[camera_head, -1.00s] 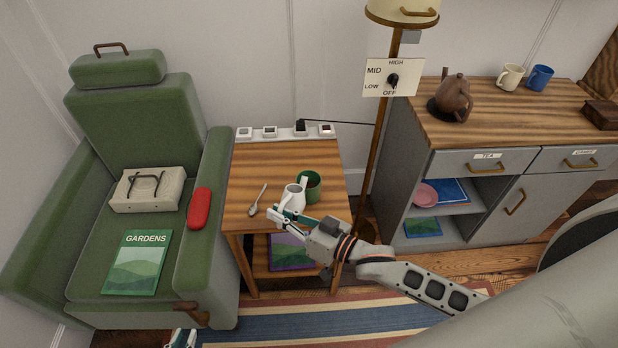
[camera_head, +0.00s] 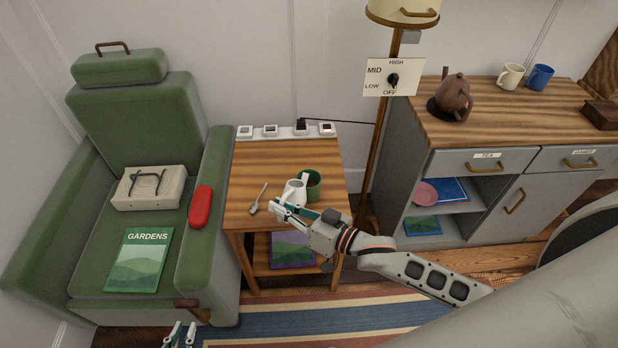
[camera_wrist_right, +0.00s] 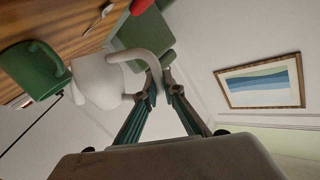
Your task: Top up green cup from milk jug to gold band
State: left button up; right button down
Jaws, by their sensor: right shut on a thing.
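The white milk jug (camera_head: 293,192) is close beside the green cup (camera_head: 314,186), on its left and nearer side, over the small wooden side table. My right gripper (camera_head: 280,209) is shut on the jug's handle. In the right wrist view the jug (camera_wrist_right: 98,82) sits in front of the fingertips (camera_wrist_right: 160,82), with its spout side toward the green cup (camera_wrist_right: 30,72). I cannot tell whether the jug touches the cup. The gold band and the milk level do not show. Only the fingertips of my left gripper (camera_head: 180,337) show at the bottom edge, away from the table.
A spoon (camera_head: 257,200) lies on the side table (camera_head: 262,160), left of the jug. A switch strip (camera_head: 286,132) runs along its back edge. The green armchair (camera_head: 128,120) stands left, the lamp pole (camera_head: 379,150) and grey cabinet (camera_head: 390,205) right.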

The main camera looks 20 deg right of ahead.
aim_at(285, 194)
jog(key=shift+w+d+r+m+p, duration=0.2)
jog(key=shift+w+d+r+p, duration=0.05)
jog(key=shift+r, duration=0.2)
jog(key=shift+w+d+r+m+p, duration=0.2)
jog(key=shift+w+r+p, duration=0.05)
jog(key=shift+r, duration=0.15)
dwell(0.6)
jog(key=shift+w+d+r, duration=0.1)
jog(key=shift+w+r, duration=0.05)
jog(key=shift+w+d+r+m+p, duration=0.3)
jog(key=shift+w+r+m+p, duration=0.1)
jog(key=shift+m, duration=0.1)
jog(key=shift+w+d+r+m, duration=0.3)
jog(key=shift+w+d+r, duration=0.2)
jog(key=shift+r, duration=0.1)
dwell(0.5)
